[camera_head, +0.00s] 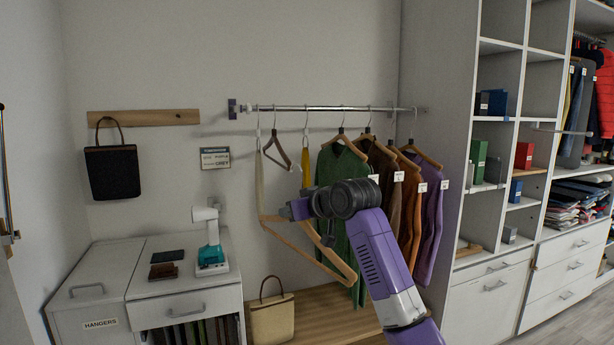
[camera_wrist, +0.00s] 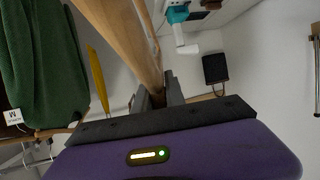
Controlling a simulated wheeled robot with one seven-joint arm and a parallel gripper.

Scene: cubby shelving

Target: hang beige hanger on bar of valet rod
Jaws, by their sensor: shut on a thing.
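My gripper (camera_head: 290,210) is shut on the beige wooden hanger (camera_head: 328,262), which hangs tilted in front of the clothes, below the rail. In the wrist view, the hanger's wood (camera_wrist: 125,35) runs up from between my fingers (camera_wrist: 160,95). I cannot make out its hook. A horizontal metal bar (camera_head: 290,107) is fixed to the wall above my gripper. A thin rod (camera_head: 560,131) also shows at the right shelving. I cannot tell for sure which one is the valet rod.
The bar bears a dark empty hanger (camera_head: 277,150), a green sweater (camera_head: 342,190) and several other garments. A cabinet (camera_head: 185,285) with a teal device (camera_head: 211,256) stands left. A cream bag (camera_head: 272,318) sits on the wooden bench (camera_head: 335,315). Cubby shelving (camera_head: 495,225) stands right.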

